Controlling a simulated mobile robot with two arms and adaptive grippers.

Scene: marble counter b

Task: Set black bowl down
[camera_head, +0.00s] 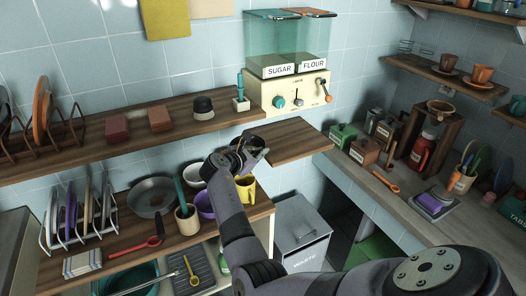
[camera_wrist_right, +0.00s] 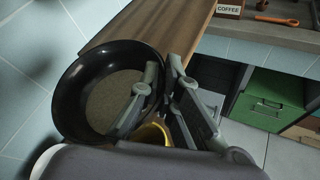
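The black bowl (camera_wrist_right: 82,92) is round and dark, with a grey-brown inside, in the right wrist view. My right gripper (camera_wrist_right: 162,72) is at the bowl's right rim, with one finger over the inside and the other outside it. The fingers look closed on the rim. In the head view my right gripper (camera_head: 240,155) is just left of the wooden board below the dispenser, and the bowl is mostly hidden there. In the wrist view the bowl overlaps the end of the wooden board (camera_wrist_right: 150,22). Contact with the board cannot be told. My left gripper is not in view.
The board (camera_head: 292,146) has bare room at its right. A sugar and flour dispenser (camera_head: 285,95) stands behind it. Below are a yellow mug (camera_head: 245,188), a purple bowl (camera_head: 204,204) and a pan (camera_head: 151,195). A waste bin (camera_head: 302,235) stands to the right.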

